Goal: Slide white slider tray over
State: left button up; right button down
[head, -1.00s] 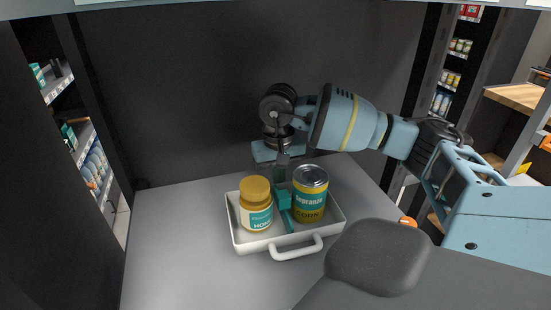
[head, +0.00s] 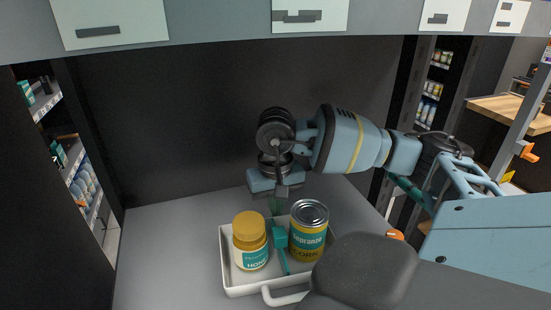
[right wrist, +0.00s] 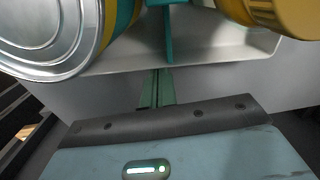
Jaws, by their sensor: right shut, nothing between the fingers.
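The white tray (head: 228,278) with a front handle stands on the grey counter. It holds a honey jar (head: 250,243) with a yellow lid, a teal tool-like item (head: 281,246) and a corn can (head: 309,238). My right gripper (head: 275,206) points down at the tray's back edge, behind the teal item. Its green fingers (right wrist: 157,88) are together and empty, close to the tray's outer wall in the right wrist view. I cannot tell if they touch the wall. The tray's front right corner is hidden by a dark part of mine. My left gripper is out of view.
The grey counter (head: 165,250) is clear left of the tray. A dark back panel (head: 200,110) rises behind it. Stocked shelves (head: 75,165) stand at the left, and more shelves (head: 432,90) at the right. Light drawer fronts (head: 110,20) hang above.

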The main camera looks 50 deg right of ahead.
notch_tip(320, 180, up, 7)
dwell(0.3)
jog(key=shift+f, duration=0.15)
